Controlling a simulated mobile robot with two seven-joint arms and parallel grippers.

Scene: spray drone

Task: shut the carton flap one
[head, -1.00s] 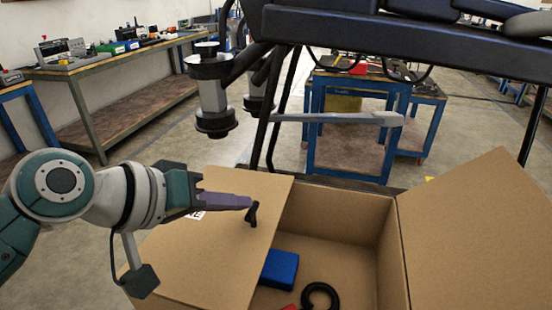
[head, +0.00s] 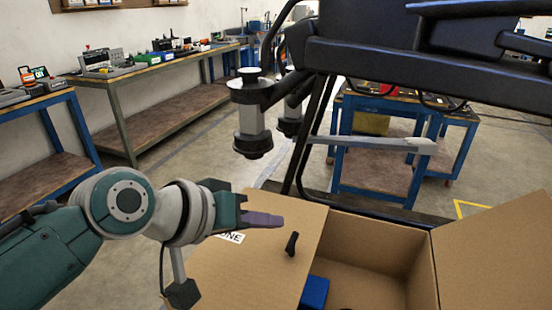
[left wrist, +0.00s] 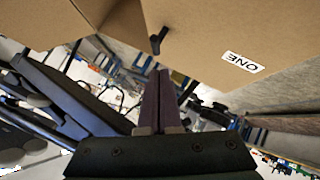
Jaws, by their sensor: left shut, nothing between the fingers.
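Carton flap one (head: 255,268) is the left flap of an open cardboard carton (head: 365,265). It lies folded over the left part of the carton's opening, with a white label reading ONE and a small black handle (head: 292,244). The flap also fills the top of the left wrist view (left wrist: 220,30), with the handle (left wrist: 157,40) just beyond the fingertips. My left gripper (head: 282,221) is shut and empty, just left of the handle and apart from it. The right flap (head: 500,255) stands open, tilted outward. My right gripper is not in view.
A blue box (head: 314,292) lies inside the carton. The dark drone frame (head: 390,65) with a hanging grey-and-black nozzle unit (head: 252,125) is above and behind the carton. Workbenches (head: 150,75) line the back left wall.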

